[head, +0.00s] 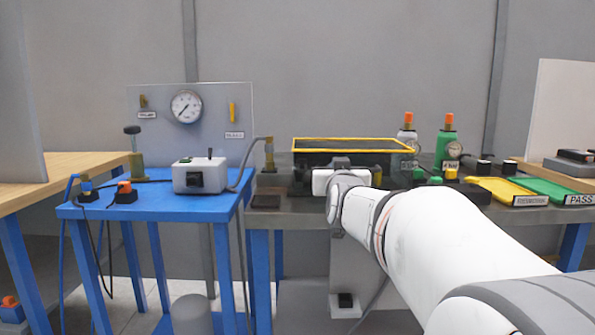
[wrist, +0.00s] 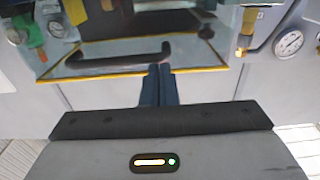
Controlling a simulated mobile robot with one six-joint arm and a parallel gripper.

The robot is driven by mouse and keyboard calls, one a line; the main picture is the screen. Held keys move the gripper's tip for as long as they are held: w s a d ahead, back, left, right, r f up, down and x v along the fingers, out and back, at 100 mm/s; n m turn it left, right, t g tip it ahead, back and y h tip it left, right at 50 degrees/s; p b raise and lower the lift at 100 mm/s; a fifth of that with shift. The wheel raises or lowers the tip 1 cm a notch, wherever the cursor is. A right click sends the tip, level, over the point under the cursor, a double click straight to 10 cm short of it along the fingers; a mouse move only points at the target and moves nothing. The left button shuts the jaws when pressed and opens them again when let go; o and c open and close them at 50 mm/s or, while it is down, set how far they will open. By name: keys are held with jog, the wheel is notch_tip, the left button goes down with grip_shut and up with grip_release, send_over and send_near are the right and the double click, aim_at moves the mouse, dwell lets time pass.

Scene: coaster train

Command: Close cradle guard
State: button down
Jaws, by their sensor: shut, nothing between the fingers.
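The cradle guard (head: 345,150) is a clear panel with a yellow edge on the grey bench, behind my arm in the head view. In the wrist view the guard (wrist: 100,73) shows its yellow edge and a dark curved handle (wrist: 118,60). My gripper (wrist: 157,68) is shut and empty. Its fingertips overlap the yellow edge in the picture, beside the right end of the handle; I cannot tell whether they touch. In the head view my wrist hides the fingers and the cradle's front. How far the guard stands open is unclear.
A blue table (head: 150,207) with a white control box (head: 199,176) and cables stands left of the bench. A pressure gauge (head: 186,106) is on the panel behind. A green bottle (head: 446,150) and yellow (head: 505,190) and green trays (head: 556,190) sit right of the guard.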

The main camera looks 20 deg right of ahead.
notch_tip(320, 180, down, 2)
jog(key=shift+w+f, duration=0.15)
jog(key=shift+f, duration=0.1)
jog(key=shift+r, duration=0.5)
jog(key=s+a+f+p, duration=0.3)
jog(key=s+f, duration=0.1)
jog(key=s, duration=0.4)
jog(key=s+a+r+n+g+y+p, duration=0.1)
jog(key=s+a+r+g+y+p, duration=0.1)
jog(key=s+p, duration=0.5)
jog(key=s+a+r+n+g+y+p, duration=0.1)
jog(key=s+a+r+g+p, duration=0.4)
jog(key=p, duration=0.9)
jog(key=s+a+r+n+g+y+p, duration=0.1)
jog(key=s+a+r+g+y+p, duration=0.1)
jog(key=s+a+g+p, duration=0.3)
jog(key=s+r+g+p, duration=0.1)
jog(key=s+g+p, duration=0.1)
jog(key=s+p, duration=0.2)
jog(key=shift+s+r+n+g+y+p, duration=0.3)
jog(key=shift+g+p, duration=0.1)
jog(key=shift+p, duration=0.7)
